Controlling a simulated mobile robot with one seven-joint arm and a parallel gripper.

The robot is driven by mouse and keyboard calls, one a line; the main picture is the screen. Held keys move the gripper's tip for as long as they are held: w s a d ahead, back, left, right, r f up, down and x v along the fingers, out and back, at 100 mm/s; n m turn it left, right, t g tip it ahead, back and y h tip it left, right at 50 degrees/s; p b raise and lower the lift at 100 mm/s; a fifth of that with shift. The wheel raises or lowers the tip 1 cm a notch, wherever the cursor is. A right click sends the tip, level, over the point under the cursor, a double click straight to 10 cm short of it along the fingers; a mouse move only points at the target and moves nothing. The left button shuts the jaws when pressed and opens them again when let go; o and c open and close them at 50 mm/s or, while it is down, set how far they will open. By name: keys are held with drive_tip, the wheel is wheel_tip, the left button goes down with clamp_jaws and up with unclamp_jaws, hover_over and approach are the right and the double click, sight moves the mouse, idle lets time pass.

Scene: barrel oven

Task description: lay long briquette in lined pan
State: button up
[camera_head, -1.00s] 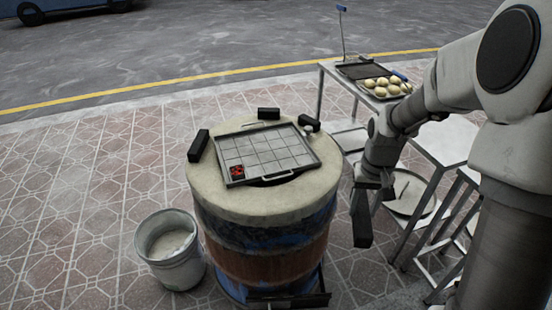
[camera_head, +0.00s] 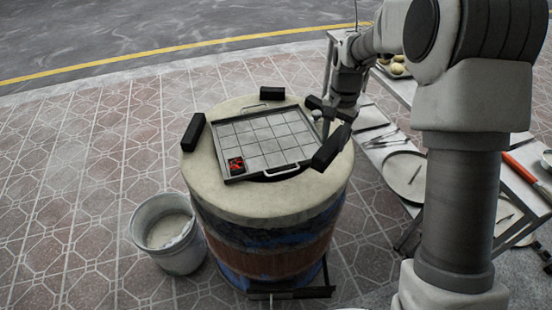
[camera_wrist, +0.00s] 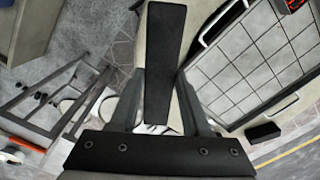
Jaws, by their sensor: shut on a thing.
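My gripper (camera_head: 334,122) is shut on a long black briquette (camera_head: 331,148) above the barrel top's right edge. In the wrist view the briquette (camera_wrist: 165,55) sticks out between the two fingers (camera_wrist: 160,108). The lined pan (camera_head: 225,121) is a shallow metal tray with pale square tiles and end handles, lying on the barrel oven. In the wrist view the pan (camera_wrist: 205,83) is right of the held briquette, with a gap between them. A small black tray with glowing red embers (camera_head: 236,165) sits in the pan's near left corner.
Black blocks stand on the barrel's rim (camera_head: 215,198) at left (camera_head: 193,132) and back (camera_head: 271,93). A white bucket (camera_head: 166,232) stands on the paving at left. Metal tables with a round plate (camera_head: 405,176) and utensils are at right. Most pan tiles are bare.

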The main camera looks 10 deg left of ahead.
drive_tip(key=a+m, duration=0.7)
drive_tip(key=a, duration=2)
drive_tip(key=w+d+f, duration=0.1)
drive_tip(key=d+f, duration=0.1)
drive_tip(key=d, duration=0.1)
drive_tip(key=w+d+f+b, duration=0.1)
drive_tip(key=d+f, duration=0.1)
drive_tip(key=d, duration=0.2)
drive_tip(key=w+d+f, duration=0.2)
drive_tip(key=d, duration=0.1)
drive_tip(key=shift+d+b, duration=0.35)
drive_tip(key=shift+d, duration=0.05)
drive_tip(key=shift+f, duration=1.95)
drive_tip(key=shift+f, duration=0.1)
drive_tip(key=o, duration=1)
drive_tip(key=shift+o, duration=0.2)
